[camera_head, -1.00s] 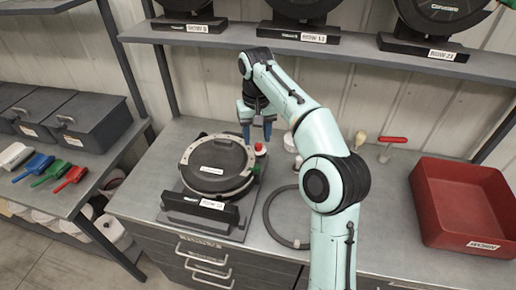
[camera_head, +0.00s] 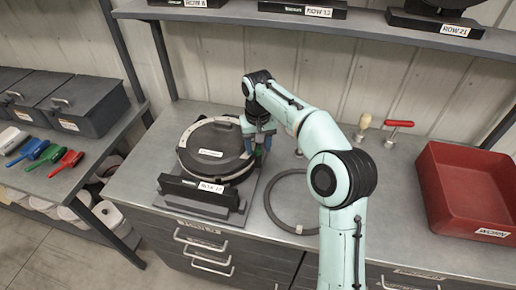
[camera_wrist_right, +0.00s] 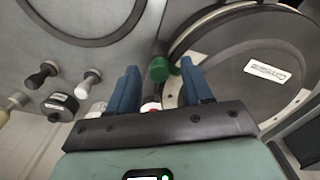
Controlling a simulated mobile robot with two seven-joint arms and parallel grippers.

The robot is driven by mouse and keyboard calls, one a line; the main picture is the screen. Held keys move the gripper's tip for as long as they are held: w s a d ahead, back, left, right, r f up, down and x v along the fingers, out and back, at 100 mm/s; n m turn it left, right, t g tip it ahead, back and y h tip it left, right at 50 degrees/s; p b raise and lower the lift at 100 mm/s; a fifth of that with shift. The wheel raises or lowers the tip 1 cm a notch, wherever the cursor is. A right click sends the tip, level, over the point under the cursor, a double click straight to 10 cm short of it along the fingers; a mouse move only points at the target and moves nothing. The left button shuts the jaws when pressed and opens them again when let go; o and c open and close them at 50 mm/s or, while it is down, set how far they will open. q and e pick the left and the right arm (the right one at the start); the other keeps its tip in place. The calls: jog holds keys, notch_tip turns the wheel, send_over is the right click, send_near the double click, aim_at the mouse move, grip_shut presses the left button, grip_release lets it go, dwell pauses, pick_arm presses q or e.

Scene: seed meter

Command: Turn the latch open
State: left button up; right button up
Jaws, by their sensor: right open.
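The seed meter (camera_head: 208,137) is a round dark housing with a pale rim, on a stand labelled ROW 17 on the bench. The latch's green knob (camera_wrist_right: 159,68) shows at the housing's edge in the wrist view; in the head view the gripper largely covers that place. My right gripper (camera_head: 258,146) is over the meter's right edge. In the wrist view its blue fingers (camera_wrist_right: 160,72) are open, one on each side of the knob. I cannot tell whether they touch it. A red-and-white item (camera_wrist_right: 150,105) shows partly between the fingers. My left gripper is not in view.
A dark hose ring (camera_head: 292,198) lies right of the meter. A red bin (camera_head: 432,185) stands at the right. A red-handled tool (camera_head: 398,124) and a cream-knobbed tool (camera_head: 364,121) stand at the back. A shelf (camera_head: 340,25) runs above the bench.

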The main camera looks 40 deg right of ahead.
jog(key=shift+f, duration=0.25)
grip_shut()
